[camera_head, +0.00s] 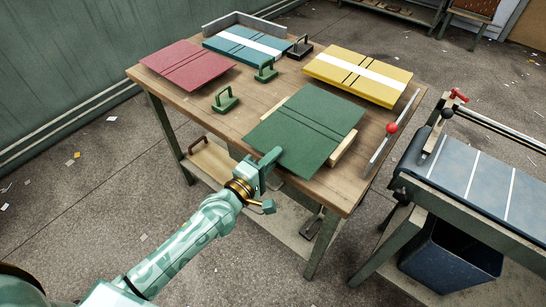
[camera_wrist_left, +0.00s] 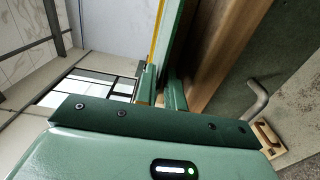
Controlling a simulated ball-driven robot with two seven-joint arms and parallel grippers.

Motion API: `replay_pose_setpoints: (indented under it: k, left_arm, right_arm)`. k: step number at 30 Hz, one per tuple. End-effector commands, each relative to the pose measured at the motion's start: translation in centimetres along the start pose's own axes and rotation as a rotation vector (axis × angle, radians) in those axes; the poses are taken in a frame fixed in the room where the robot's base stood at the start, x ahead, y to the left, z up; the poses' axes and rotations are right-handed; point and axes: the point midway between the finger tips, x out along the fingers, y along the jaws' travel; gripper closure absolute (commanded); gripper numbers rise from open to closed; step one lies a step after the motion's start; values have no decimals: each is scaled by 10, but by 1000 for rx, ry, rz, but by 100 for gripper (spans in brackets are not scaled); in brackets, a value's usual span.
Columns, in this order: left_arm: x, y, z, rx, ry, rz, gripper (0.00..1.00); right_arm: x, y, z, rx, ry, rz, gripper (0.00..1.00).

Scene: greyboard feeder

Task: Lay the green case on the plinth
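The green case (camera_head: 305,128) is a flat dark green panel with two dark lines across it. It lies over the near right part of the table, and its near corner reaches past the table's front edge. My left gripper (camera_head: 271,160) is at the case's near left edge. In the left wrist view its fingers (camera_wrist_left: 161,90) close on both sides of the green case (camera_wrist_left: 172,40). My right gripper is out of view.
On the table (camera_head: 165,93) lie a red case (camera_head: 187,66), a blue case (camera_head: 232,50) and a yellow case (camera_head: 350,72). Green handled blocks (camera_head: 226,100) stand between them.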

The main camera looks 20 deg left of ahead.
Motion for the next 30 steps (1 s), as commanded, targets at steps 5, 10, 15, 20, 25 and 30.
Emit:
replay_pose_setpoints:
  k: [5, 10, 15, 20, 25, 30]
  left_arm:
    - [0, 1, 0, 0, 0, 1, 75]
    - [0, 3, 0, 0, 0, 1, 75]
    - [-19, 4, 0, 2, -1, -3, 75]
    - [-58, 4, 0, 2, -3, -3, 75]
    - [-95, 5, 1, 0, -3, -2, 75]
    - [-116, 4, 1, 0, -1, 0, 75]
  right_arm:
    - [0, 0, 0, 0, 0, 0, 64]
    - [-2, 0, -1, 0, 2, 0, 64]
    - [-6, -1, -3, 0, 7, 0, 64]
    - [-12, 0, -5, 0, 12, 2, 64]
    - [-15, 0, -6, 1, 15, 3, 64]
    - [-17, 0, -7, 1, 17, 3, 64]
